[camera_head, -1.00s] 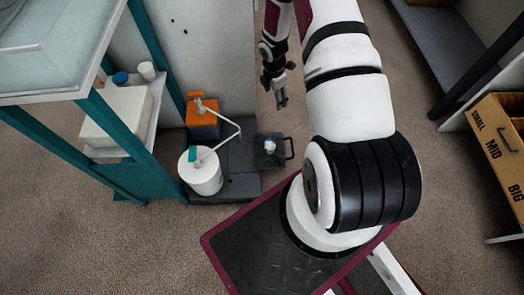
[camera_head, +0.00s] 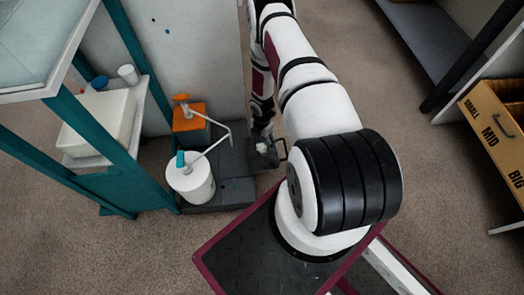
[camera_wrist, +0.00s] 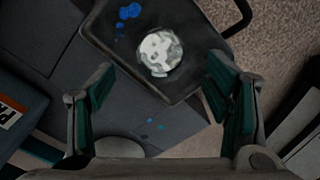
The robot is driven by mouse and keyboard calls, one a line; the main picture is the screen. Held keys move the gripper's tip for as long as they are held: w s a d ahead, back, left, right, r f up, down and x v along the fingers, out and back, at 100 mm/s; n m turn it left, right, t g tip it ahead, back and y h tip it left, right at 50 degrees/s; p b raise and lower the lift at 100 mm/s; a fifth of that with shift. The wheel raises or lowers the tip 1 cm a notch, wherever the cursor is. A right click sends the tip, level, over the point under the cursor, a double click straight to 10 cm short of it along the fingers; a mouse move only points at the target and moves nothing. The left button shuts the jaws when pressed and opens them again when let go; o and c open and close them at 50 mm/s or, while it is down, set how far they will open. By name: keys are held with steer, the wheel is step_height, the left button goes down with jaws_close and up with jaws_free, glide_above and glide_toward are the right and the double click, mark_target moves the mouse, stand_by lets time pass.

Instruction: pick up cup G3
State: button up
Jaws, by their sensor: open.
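A small whitish, mottled round cup (camera_wrist: 160,52) stands on a dark square tray (camera_wrist: 195,88) with a loop handle. No label can be read on it, so I cannot tell whether it is G3. In the head view the cup (camera_head: 262,148) is small and partly hidden by my gripper (camera_head: 262,131), which is close to it. In the wrist view my gripper (camera_wrist: 160,75) is open and empty. Its two fingers are spread to either side, with the cup ahead between the tips and not visibly touched.
Blue spots mark the tray and the dark platform (camera_head: 225,192). A teal-framed rack (camera_head: 120,160) is further left. A sorting box (camera_head: 495,130) is at the right.

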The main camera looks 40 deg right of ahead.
mark_target(262, 146)
steer(key=shift+s+d+f+b, duration=0.1)
steer(key=shift+f+b, duration=1.1)
steer(key=shift+f, duration=1.6)
steer(key=shift+r, duration=0.1)
steer(key=c, duration=1)
